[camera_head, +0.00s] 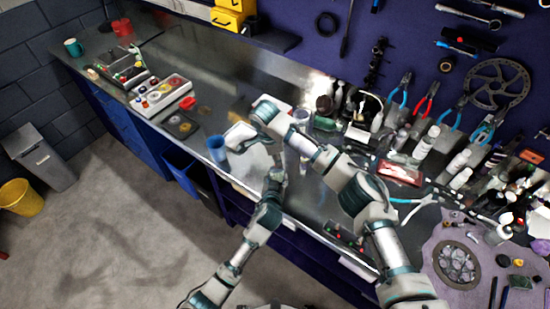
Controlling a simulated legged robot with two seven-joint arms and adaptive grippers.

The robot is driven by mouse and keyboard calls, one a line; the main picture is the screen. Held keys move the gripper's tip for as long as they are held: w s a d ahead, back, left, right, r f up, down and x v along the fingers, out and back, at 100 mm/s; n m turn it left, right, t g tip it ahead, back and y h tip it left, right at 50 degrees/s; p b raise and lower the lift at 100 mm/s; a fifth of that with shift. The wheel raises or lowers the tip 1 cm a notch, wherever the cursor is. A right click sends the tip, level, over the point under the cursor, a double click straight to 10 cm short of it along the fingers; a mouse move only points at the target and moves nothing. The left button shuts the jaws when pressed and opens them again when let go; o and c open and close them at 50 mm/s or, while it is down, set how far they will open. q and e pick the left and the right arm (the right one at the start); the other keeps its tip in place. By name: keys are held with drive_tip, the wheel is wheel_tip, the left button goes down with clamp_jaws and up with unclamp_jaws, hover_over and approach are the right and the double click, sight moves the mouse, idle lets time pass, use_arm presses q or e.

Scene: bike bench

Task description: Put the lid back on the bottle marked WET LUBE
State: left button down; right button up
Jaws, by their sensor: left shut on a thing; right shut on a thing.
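My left gripper (277,168) is over the front part of the metal bench, below my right forearm in the picture. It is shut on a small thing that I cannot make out. My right gripper (238,138) is bent down over the bench beside a blue cup. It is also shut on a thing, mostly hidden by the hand. Several white bottles (428,141) stand at the right by the tool wall. I cannot read any label, so I cannot tell which bottle is marked WET LUBE. I cannot pick out its lid.
The blue cup (217,148) stands near the front edge. Parts trays (162,92) are at the left. A red box (400,173) and pliers (415,205) lie at the right, near a purple mat (440,262).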

drive_tip(key=shift+a, duration=0.35)
drive_tip(key=o, duration=0.6)
drive_tip(key=shift+a, duration=0.25)
drive_tip(key=shift+o, duration=0.2)
drive_tip(key=shift+d, duration=0.1)
drive_tip(key=shift+d, duration=0.1)
drive_tip(key=shift+d+r, duration=0.1)
drive_tip(key=shift+r, duration=2.15)
